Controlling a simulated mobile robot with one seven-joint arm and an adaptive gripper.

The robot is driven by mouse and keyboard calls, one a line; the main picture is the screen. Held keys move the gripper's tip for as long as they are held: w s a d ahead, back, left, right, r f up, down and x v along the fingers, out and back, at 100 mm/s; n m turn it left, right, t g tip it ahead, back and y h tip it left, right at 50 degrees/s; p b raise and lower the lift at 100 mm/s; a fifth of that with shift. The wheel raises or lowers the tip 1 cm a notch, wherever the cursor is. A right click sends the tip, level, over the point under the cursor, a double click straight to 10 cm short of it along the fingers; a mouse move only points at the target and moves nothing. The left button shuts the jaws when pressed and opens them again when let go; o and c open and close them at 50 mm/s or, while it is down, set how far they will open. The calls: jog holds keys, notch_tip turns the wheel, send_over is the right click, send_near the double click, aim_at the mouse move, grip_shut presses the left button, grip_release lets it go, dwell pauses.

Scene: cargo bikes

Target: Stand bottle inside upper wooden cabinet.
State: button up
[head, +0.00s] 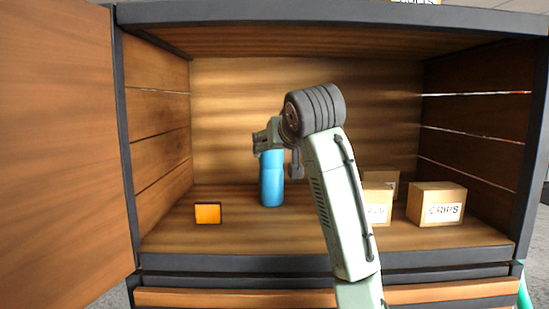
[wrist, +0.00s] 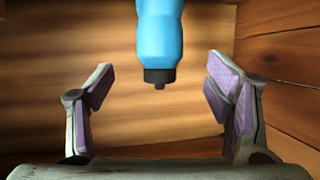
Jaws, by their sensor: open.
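The blue bottle (head: 271,180) stands upright on the floor of the upper wooden cabinet (head: 330,257), left of centre. My gripper (head: 270,141) is inside the cabinet at the bottle's top end and hides its cap in the head view. In the wrist view the bottle (wrist: 160,35) shows with its dark cap towards me, between the two spread fingers of my gripper (wrist: 159,68). Gaps show between the cap and both fingers. The gripper is open and holds nothing.
An orange-faced block (head: 208,213) is left of the bottle. Cardboard boxes, one marked "CRIPS" (head: 437,204), stand on the right, partly behind my arm. The open door (head: 55,150) is at the left. Bare floor lies between block and bottle.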

jog(key=v, duration=0.2)
jog(key=shift+s+r, duration=0.1)
jog(key=shift+s, duration=0.2)
jog(key=shift+c, duration=0.6)
dwell(0.4)
